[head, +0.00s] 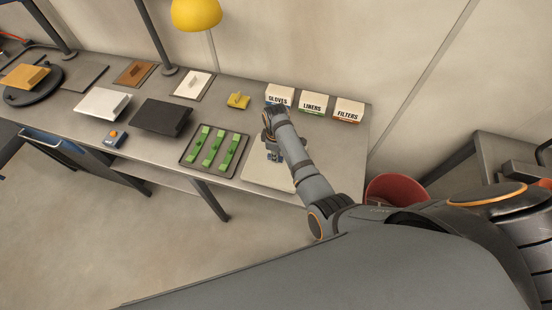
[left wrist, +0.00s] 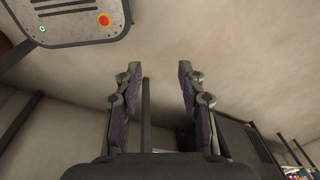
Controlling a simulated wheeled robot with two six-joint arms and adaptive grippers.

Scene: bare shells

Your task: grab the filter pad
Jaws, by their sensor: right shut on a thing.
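My right arm reaches over the right part of the workbench. My right gripper (head: 273,156) points down above a pale, flat square mat (head: 255,173). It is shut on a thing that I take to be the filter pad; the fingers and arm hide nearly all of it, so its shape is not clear. A white box marked FILTERS (head: 348,110) stands at the bench's back right, apart from the gripper. My left gripper (left wrist: 158,85) shows in the left wrist view, open and empty, away from the bench things.
A dark tray with green strips (head: 216,149) lies left of the mat. Boxes marked GLOVES (head: 279,96) and LINERS (head: 313,103) stand behind, with a yellow block (head: 238,100) beside them. A red bin (head: 397,188) stands right of the bench.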

